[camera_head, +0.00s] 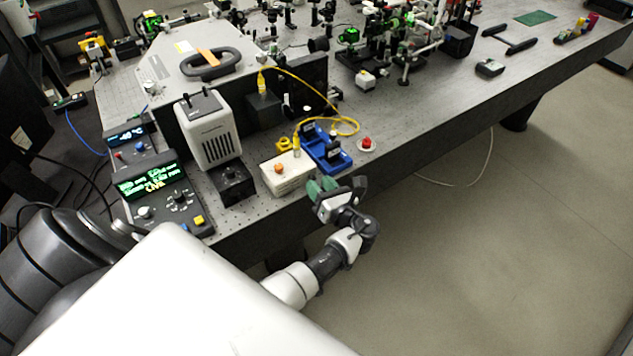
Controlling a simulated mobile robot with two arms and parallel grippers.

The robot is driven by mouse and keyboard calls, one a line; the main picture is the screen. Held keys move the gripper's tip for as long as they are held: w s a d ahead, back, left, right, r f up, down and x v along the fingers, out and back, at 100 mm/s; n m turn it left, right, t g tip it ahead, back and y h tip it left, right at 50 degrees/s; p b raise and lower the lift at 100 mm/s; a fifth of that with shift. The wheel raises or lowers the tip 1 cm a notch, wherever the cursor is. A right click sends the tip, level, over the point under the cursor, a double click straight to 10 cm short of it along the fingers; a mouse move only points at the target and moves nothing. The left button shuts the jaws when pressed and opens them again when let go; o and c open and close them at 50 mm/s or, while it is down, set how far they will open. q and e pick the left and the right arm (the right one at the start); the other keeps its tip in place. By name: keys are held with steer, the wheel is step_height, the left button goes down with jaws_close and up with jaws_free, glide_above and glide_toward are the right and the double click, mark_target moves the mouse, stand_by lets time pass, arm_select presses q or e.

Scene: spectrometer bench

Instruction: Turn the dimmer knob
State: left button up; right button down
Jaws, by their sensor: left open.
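I cannot tell for sure which knob is the dimmer. A small black box (236,187) with a dark knob (231,171) on top stands near the bench's front edge. To its right, a white box (287,178) carries an orange knob (281,169). A control unit (152,190) with a green lit display has several small knobs and a yellow button. My left gripper (338,188) is open and appears empty, with green pads on a finger. It is at the bench's front edge, right of the white box and apart from the knobs. My right gripper is not in view.
A blue tray (327,153) and a red button (366,143) sit just behind my left gripper. A white ventilated unit (208,128) stands behind the black box. A yellow cable (345,124) loops over the bench (430,125). Floor right of the bench is mostly clear.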

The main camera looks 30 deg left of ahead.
arm_select(q)
steer(key=b+v, duration=0.1)
steer(key=v, duration=0.8)
steer(key=shift+b, duration=0.4)
steer(key=s+f+n+g+h, duration=0.25)
steer(key=s+f+h, duration=0.4)
steer(key=f, duration=0.85)
steer(key=s+f+n+g+h, duration=0.1)
steer(key=s+f+n+h, duration=0.25)
steer(key=s+f, duration=0.8)
steer(key=s+f+n+g+h+b, duration=0.1)
steer(key=s+f+n+h, duration=0.2)
steer(key=s+f+n, duration=0.4)
steer(key=s+a+f+n+g+h, duration=0.1)
steer(key=s+f+n+h, duration=0.2)
steer(key=s+f+n, duration=0.4)
steer(key=s+n, duration=0.3)
steer(key=s, duration=0.5)
steer(key=shift+s+a+f+n+h+b, duration=0.2)
steer(key=shift+s+f+n+h+b, duration=0.1)
steer(key=shift+f+b, duration=0.05)
steer(key=shift+g, duration=0.25)
